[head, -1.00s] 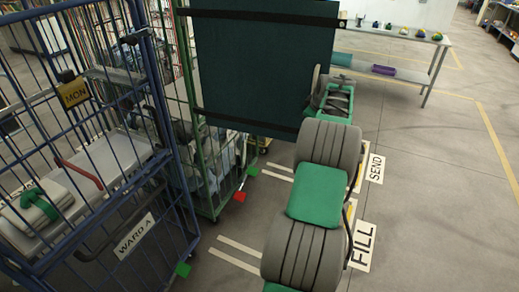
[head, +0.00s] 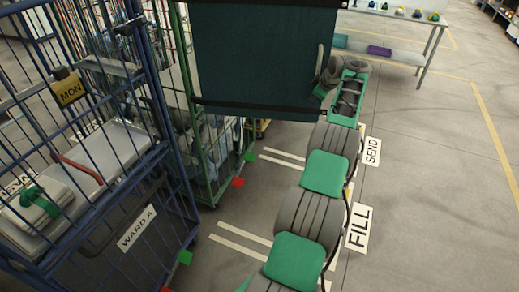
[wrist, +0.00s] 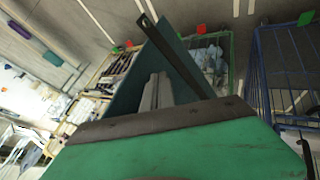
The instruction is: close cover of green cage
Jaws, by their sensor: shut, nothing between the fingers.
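The green cage (head: 218,155) stands left of centre in the head view, and in the wrist view (wrist: 210,48) it is at the upper middle. Its cover (head: 260,60) is a dark teal panel with black strips along its top and bottom. In the wrist view the cover (wrist: 134,85) appears as a slanted panel just beyond my fingers. My gripper (wrist: 157,80) is shut and empty, close to the cover. I cannot tell whether the fingertips touch it.
Floor signs SEND (head: 371,151) and FILL (head: 359,229) lie to the right, where the floor is clear.

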